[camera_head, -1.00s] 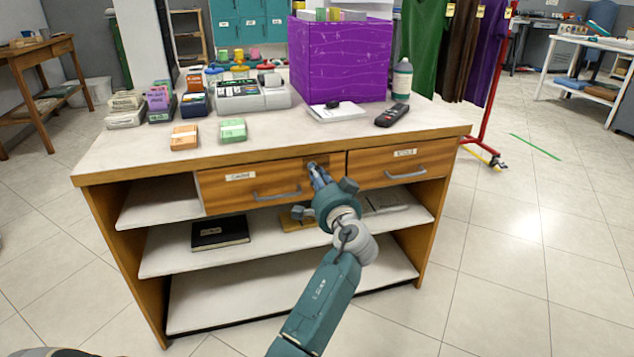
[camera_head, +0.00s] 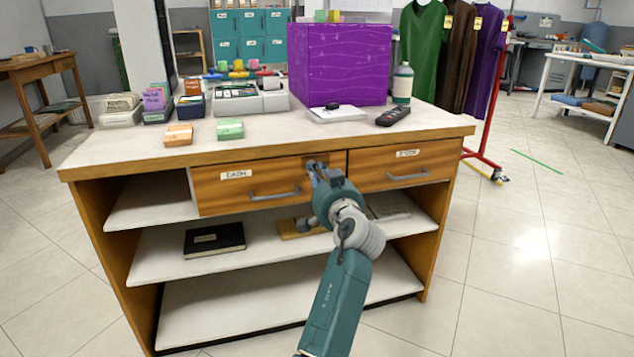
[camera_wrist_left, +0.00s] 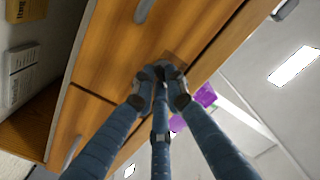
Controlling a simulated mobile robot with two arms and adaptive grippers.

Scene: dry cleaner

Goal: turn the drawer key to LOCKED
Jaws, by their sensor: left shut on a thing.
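The cash drawer (camera_head: 222,191) is a wooden drawer front with a white label and a grey handle, under the counter top. A brown lock plate (camera_head: 309,161) sits at its upper right corner. My left gripper (camera_head: 314,170) reaches up to this plate and is shut at it. In the left wrist view its fingers (camera_wrist_left: 160,78) close together against the drawer front, in front of the brown plate (camera_wrist_left: 172,60). The key itself is hidden between the fingertips, so its angle cannot be told. My right gripper is not in view.
A second drawer (camera_head: 400,164) is shut to the right. On the counter (camera_head: 270,134) are a purple box (camera_head: 340,62), a card terminal (camera_head: 393,115), a bottle (camera_head: 402,82) and ticket stacks. Open shelves below hold a black book (camera_head: 214,239).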

